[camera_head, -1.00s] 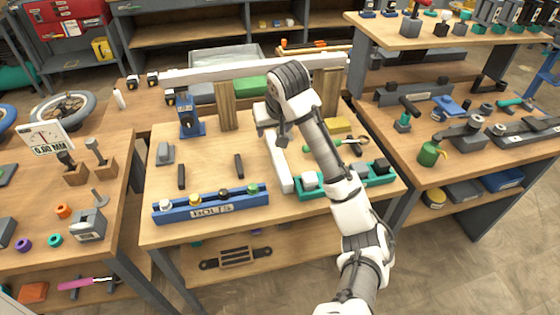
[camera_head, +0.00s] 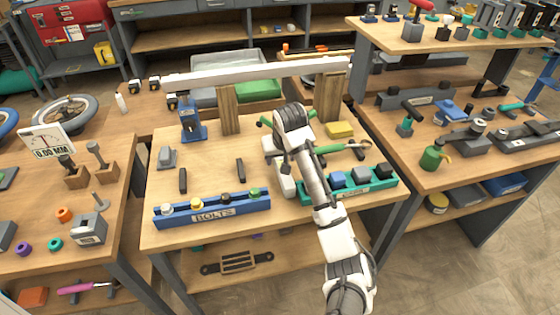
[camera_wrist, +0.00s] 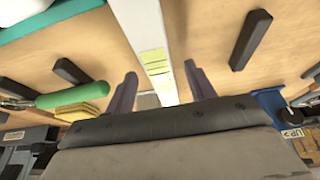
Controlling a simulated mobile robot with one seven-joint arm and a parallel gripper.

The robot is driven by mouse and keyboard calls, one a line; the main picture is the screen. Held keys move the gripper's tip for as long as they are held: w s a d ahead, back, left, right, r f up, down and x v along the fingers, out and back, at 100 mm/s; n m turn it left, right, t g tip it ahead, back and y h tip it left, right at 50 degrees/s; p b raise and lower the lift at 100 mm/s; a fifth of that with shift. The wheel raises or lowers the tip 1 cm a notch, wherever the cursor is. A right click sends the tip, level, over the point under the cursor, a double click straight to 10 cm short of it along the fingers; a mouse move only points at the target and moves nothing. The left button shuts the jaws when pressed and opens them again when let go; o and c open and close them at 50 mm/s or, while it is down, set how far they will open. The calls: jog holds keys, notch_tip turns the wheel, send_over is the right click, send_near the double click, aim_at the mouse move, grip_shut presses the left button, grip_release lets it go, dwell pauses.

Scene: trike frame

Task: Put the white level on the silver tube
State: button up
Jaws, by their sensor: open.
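The white level (camera_head: 286,184) lies on the middle workbench, running away from its front edge, partly hidden by my arm. In the wrist view the level (camera_wrist: 144,35) is a long white bar with pale yellow-green marks. My gripper (camera_wrist: 160,72) is open, with one finger on each side of the level; no grip shows. I cannot tell how far above the bench the fingertips are. The long pale silver tube (camera_head: 260,72) lies level across two upright wooden blocks (camera_head: 229,108) at the back of the bench.
A green-handled tool (camera_head: 335,148) and a yellow block (camera_head: 340,129) lie right of my gripper. A teal tray (camera_head: 352,192) and a blue bolts rail (camera_head: 212,210) line the front. Two small black bars (camera_head: 183,181) lie left. A blue stand (camera_head: 192,124) is behind.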

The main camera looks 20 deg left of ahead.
jog(key=shift+x, duration=1.1)
grip_shut()
jog(key=shift+s+r, duration=0.1)
jog(key=shift+r, duration=0.05)
jog(key=shift+s+d+r, duration=0.25)
jog(key=shift+s+r, duration=0.1)
jog(key=shift+r, duration=0.05)
jog(key=s+d+r+p, duration=0.1)
jog(key=s+d+r, duration=0.6)
jog(key=s, duration=0.3)
jog(key=shift+s+d, duration=0.15)
jog(key=shift+s, duration=0.25)
